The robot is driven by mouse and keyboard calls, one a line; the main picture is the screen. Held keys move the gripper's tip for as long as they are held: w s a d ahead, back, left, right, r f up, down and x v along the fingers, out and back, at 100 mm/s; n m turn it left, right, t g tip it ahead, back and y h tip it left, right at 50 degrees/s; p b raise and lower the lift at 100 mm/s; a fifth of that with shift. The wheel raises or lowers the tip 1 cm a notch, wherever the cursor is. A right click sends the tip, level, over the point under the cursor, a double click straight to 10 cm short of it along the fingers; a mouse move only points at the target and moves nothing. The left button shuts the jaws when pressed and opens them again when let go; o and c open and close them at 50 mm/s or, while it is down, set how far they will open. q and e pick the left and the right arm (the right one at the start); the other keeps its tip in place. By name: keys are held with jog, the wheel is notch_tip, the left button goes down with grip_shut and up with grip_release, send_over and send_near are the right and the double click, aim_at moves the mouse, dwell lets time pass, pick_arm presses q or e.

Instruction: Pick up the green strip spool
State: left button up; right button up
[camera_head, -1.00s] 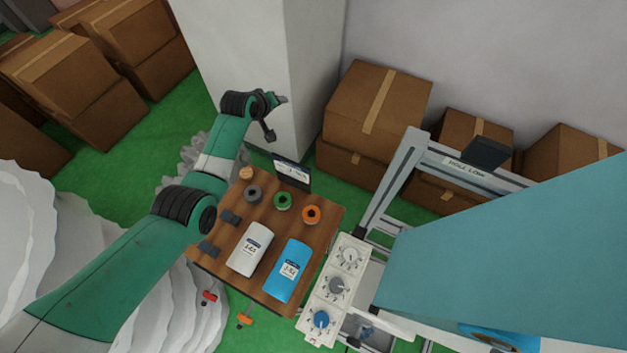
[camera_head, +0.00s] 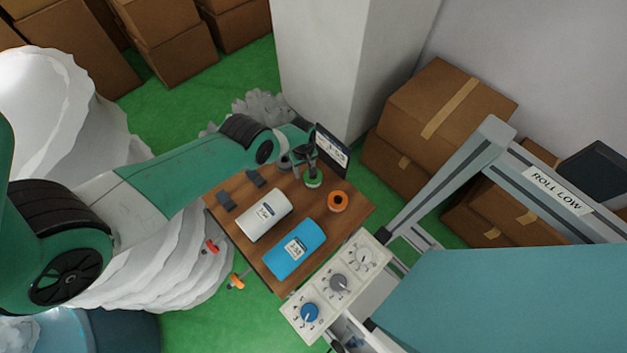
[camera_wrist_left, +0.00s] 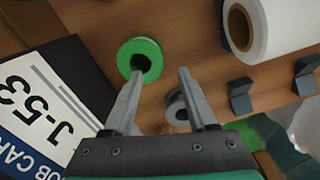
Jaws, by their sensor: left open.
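The green strip spool (camera_head: 314,183) lies on the wooden board (camera_head: 362,212), near the job card. My left gripper (camera_head: 310,165) is over the board, just above the spool, and partly covers it. In the left wrist view the green spool (camera_wrist_left: 146,46) shows its round hole, beyond the left fingertip. The open gripper (camera_wrist_left: 160,76) has nothing between its fingers there. Whether a finger touches the spool I cannot tell. My right gripper is in neither view.
A grey spool (camera_wrist_left: 172,108) lies close by, partly behind the right finger. An orange spool (camera_head: 337,201), white roll (camera_head: 264,214), blue roll (camera_head: 295,249) and dark blocks share the board. The upright job card (camera_head: 331,151) stands at its back edge, near the gripper.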

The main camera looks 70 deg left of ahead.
aim_at(307, 178)
pick_arm(q)
jog(key=f+b, duration=0.1)
jog(key=f, duration=0.1)
jog(key=f+b, duration=0.4)
jog(key=shift+w+d+f, duration=0.25)
jog(key=shift+d, duration=0.05)
jog(key=shift+r, duration=0.15)
grip_shut()
